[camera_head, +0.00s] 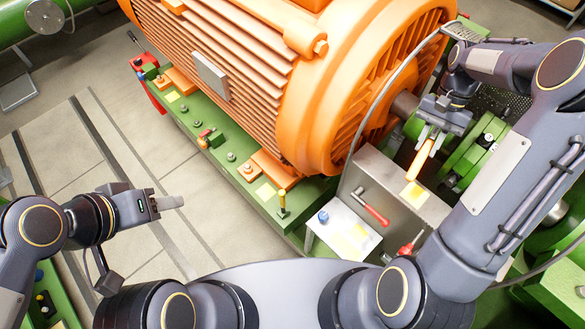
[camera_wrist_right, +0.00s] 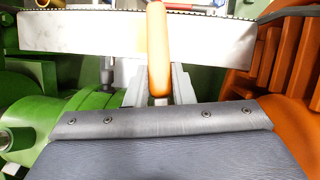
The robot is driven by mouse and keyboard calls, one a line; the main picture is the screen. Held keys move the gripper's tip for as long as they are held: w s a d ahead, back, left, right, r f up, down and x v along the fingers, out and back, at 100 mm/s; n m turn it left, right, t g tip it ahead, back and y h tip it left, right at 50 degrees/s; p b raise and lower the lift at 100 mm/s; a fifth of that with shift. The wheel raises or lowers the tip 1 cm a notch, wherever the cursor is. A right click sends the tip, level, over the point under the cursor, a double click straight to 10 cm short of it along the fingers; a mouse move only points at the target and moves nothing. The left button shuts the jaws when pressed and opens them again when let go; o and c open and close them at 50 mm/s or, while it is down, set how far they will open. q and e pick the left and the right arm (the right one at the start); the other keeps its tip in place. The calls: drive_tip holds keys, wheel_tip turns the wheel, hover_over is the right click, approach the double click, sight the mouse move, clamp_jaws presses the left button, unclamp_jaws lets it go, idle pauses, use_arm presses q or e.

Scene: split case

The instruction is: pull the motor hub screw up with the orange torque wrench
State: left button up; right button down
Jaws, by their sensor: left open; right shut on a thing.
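The orange torque wrench (camera_head: 419,160) is in my right gripper (camera_head: 431,138), beside the motor's shaft end. In the right wrist view the wrench (camera_wrist_right: 157,50) stands between the fingers (camera_wrist_right: 160,88), its orange handle pointing away from the palm. The right gripper is shut on it. The motor hub (camera_head: 404,106) shows partly beside the right gripper. I cannot make out the hub screw or whether the wrench touches it. My left gripper (camera_head: 172,202) is open and empty over the floor at the left, far from the motor.
The large orange motor (camera_head: 230,75) sits on a green base (camera_head: 215,148) with several bolts. A metal box (camera_head: 385,180) stands below the right gripper. A white tray (camera_head: 330,232) and a red-handled tool (camera_head: 376,214) are near it. The floor around the left gripper is clear.

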sight(422, 151)
drive_tip(key=shift+w+a, duration=0.15)
drive_tip(key=shift+r+p, duration=0.15)
drive_tip(key=shift+p, duration=0.15)
idle(0.9)
drive_tip(key=shift+s+a+r, duration=0.15)
drive_tip(key=shift+s+r, duration=0.05)
drive_tip(key=shift+r, duration=0.2)
drive_tip(key=shift+s+a+r, duration=0.15)
drive_tip(key=shift+s+r, duration=0.05)
drive_tip(key=shift+r, duration=0.2)
idle(2.5)
drive_tip(key=shift+s+a+r+p, duration=0.3)
drive_tip(key=shift+r+p, duration=0.15)
drive_tip(key=shift+r, duration=0.2)
drive_tip(key=shift+s+a+r+p, duration=0.15)
drive_tip(key=shift+a+r+p, duration=0.2)
drive_tip(key=shift+r, duration=0.3)
drive_tip(key=shift+d, duration=0.1)
